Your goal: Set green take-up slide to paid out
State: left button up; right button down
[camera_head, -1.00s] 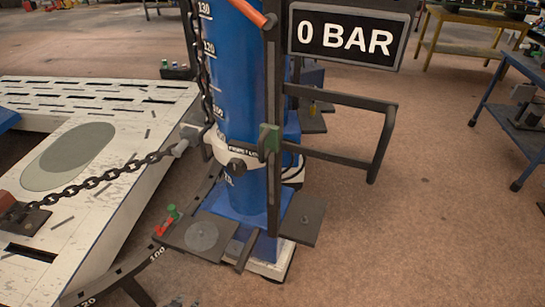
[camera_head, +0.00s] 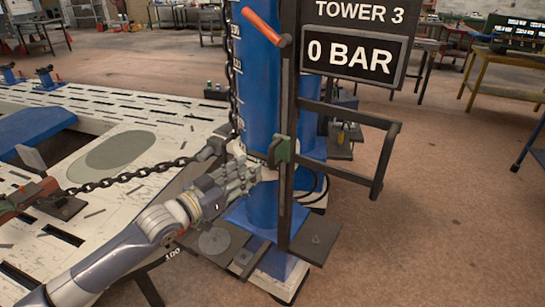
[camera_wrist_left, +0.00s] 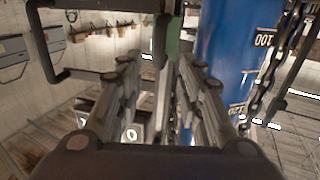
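The green take-up slide (camera_head: 283,150) is a small green block on the dark upright bar (camera_head: 289,100) in front of the blue tower (camera_head: 258,90). In the left wrist view the green piece (camera_wrist_left: 173,42) shows beyond the fingers. My left gripper (camera_head: 250,178) is just left of and slightly below the slide, in front of the tower's white collar, which it partly hides. In the left wrist view its fingers (camera_wrist_left: 158,72) stand apart with nothing visibly held between them. Contact with the slide cannot be seen. My right gripper is not in view.
A chain (camera_head: 130,175) runs from the white slotted bench (camera_head: 150,108) to the tower. A dark handle frame (camera_head: 380,160) juts out right of the upright. An orange lever (camera_head: 262,27) and a "0 BAR" sign (camera_head: 350,56) are above. Open floor lies to the right.

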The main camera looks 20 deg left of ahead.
aim_at(269, 156)
pick_arm(q)
jog(key=p+x, duration=0.2)
jog(key=x, duration=0.7)
jog(key=shift+w+d, duration=0.25)
jog(key=shift+w, duration=0.05)
jog(key=shift+c, duration=0.3)
grip_shut()
